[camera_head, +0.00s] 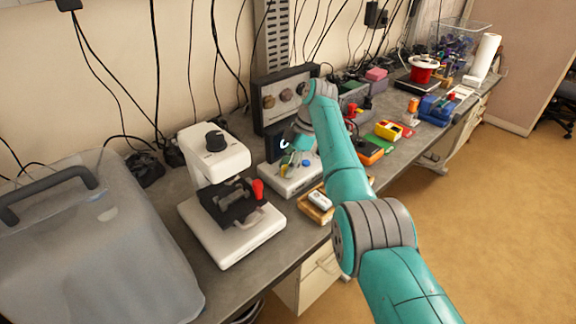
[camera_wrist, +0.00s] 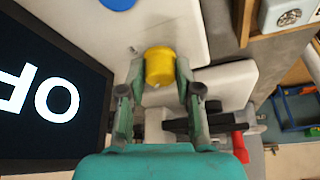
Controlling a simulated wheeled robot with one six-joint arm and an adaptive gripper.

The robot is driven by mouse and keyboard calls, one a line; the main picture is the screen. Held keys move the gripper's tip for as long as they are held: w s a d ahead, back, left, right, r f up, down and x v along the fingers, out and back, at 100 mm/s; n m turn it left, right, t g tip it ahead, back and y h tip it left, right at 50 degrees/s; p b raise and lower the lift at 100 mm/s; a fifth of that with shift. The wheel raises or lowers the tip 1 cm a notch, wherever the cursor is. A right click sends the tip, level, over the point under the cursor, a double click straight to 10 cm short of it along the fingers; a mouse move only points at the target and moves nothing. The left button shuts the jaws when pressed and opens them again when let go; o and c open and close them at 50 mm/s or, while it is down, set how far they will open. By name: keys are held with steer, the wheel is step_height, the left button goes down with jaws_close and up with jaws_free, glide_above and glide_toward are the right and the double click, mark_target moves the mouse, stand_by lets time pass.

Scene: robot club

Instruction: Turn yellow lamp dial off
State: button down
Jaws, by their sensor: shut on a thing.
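The yellow dial (camera_wrist: 160,67) sits on a white base unit (camera_wrist: 185,22). In the wrist view my gripper (camera_wrist: 160,80) has one finger on each side of the dial and is shut on it. In the head view my gripper (camera_head: 293,157) is over the white base unit (camera_head: 294,184), and its fingers partly hide the dial. A dark screen (camera_wrist: 45,105) next to the dial shows large white letters, upside down and cut off by the frame edge, that read "OF". A blue dial (camera_head: 306,162) sits on the same unit; its edge also shows in the wrist view (camera_wrist: 118,3).
A white machine with a black top knob (camera_head: 215,141) and a red-handled vise stands left of the unit. A wooden tray (camera_head: 316,212) with a white device lies in front. A dark panel with knobs (camera_head: 284,92) stands behind. Colored parts crowd the bench to the right.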

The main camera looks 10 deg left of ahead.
steer(key=c, duration=0.8)
jaws_free()
steer(key=v, duration=1.2)
